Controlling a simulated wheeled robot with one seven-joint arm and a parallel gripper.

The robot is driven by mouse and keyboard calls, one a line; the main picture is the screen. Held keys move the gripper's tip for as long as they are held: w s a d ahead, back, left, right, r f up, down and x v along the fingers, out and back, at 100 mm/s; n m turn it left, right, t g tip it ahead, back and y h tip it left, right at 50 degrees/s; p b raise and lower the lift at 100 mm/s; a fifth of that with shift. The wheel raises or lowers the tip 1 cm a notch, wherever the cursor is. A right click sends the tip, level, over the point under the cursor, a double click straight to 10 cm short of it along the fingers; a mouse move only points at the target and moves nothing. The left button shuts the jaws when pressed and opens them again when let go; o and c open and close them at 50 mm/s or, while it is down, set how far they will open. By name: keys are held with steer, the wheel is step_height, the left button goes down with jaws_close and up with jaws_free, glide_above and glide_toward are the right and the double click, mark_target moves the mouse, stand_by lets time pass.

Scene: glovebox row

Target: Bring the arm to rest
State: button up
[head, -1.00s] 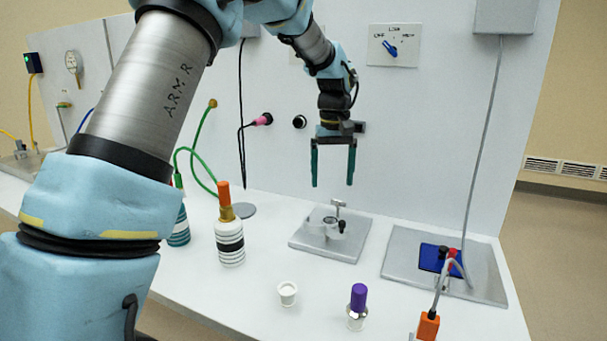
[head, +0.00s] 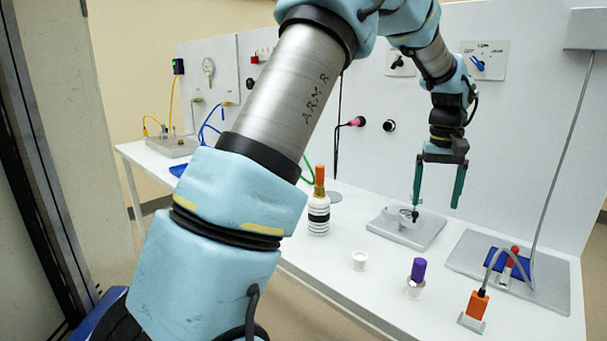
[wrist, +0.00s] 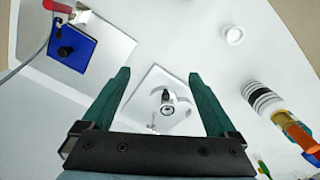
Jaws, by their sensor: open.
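My gripper (head: 437,196) hangs from my arm with its two green fingers pointing down, open and with nothing between them. In the head view it is in front of the white back panel, and its left finger overlaps the small fixture on a grey plate (head: 388,226). In the wrist view the gripper (wrist: 157,85) has its fingers spread wide, with the grey plate (wrist: 150,82) and its fixture below and between them. The fingers appear apart from the fixture.
A striped bottle with an orange top (head: 319,215), a white cup (head: 359,261), a purple-capped vial (head: 417,278) and an orange connector (head: 476,305) stand on the white table. A grey plate with a blue pad (head: 552,277) is at right. A dark frame (head: 40,160) stands far left.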

steer(key=a+f, duration=0.3)
steer(key=a, duration=1.9)
steer(key=s+a+f, duration=0.1)
steer(key=s+a, duration=0.4)
steer(key=a, duration=0.2)
steer(key=s+a+f+n+t, duration=0.1)
steer(key=s+a+f, duration=0.1)
steer(key=s+a, duration=0.3)
steer(key=a, duration=0.2)
steer(key=shift+s+a+f+t, duration=0.25)
steer(key=shift+s+a+t, duration=0.05)
